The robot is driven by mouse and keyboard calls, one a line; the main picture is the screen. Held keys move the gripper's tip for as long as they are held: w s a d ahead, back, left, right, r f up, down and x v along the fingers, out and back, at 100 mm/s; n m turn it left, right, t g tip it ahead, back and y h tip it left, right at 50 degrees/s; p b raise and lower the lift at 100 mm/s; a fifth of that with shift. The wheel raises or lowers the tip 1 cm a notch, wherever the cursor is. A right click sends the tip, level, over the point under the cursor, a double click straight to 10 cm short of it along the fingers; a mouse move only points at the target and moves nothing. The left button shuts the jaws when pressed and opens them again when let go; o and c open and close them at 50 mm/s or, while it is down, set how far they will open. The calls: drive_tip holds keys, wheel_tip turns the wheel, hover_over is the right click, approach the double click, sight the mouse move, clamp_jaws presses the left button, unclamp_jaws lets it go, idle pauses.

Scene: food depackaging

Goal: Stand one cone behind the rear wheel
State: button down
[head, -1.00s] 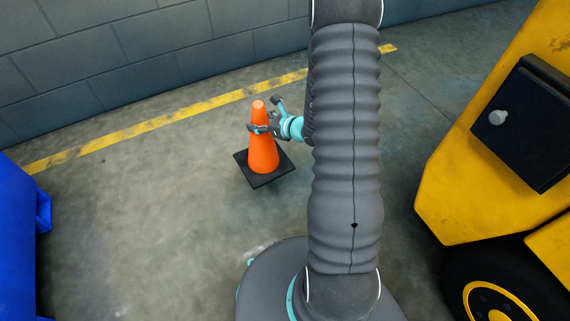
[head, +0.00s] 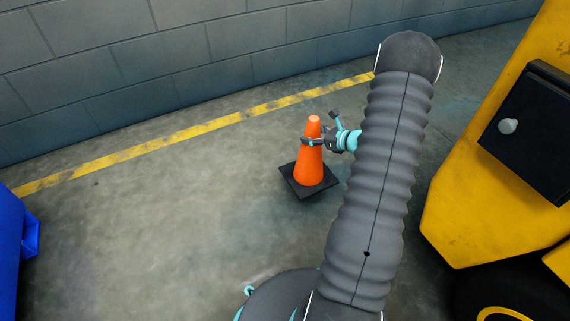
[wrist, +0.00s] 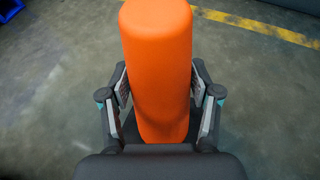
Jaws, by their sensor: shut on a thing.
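An orange cone (head: 309,164) with a black square base (head: 297,184) is upright in the middle of the head view. My gripper (head: 316,141) is shut on the upper part of the cone from the right. In the wrist view the cone (wrist: 158,62) fills the middle, with a finger of my gripper (wrist: 160,95) against each side. I cannot tell whether the base touches the floor. The rear wheel (head: 505,300) is partly visible at the bottom right, black with a yellow rim, under the yellow vehicle (head: 462,215).
A grey block wall (head: 200,60) runs along the back, with a yellow floor line (head: 180,145) before it. A blue container (head: 12,240) stands at the left edge. A black box (head: 525,125) is on the vehicle's side. The floor (head: 150,230) left of the cone is clear.

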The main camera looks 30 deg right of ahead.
drive_tip(key=w+a+f+b, duration=0.1)
drive_tip(key=w+a+f, duration=0.6)
drive_tip(key=f, duration=0.3)
drive_tip(key=shift+b, duration=0.4)
drive_tip(key=shift+w, duration=0.1)
drive_tip(key=shift+c, duration=1.2)
unclamp_jaws()
drive_tip(key=shift+f, duration=0.1)
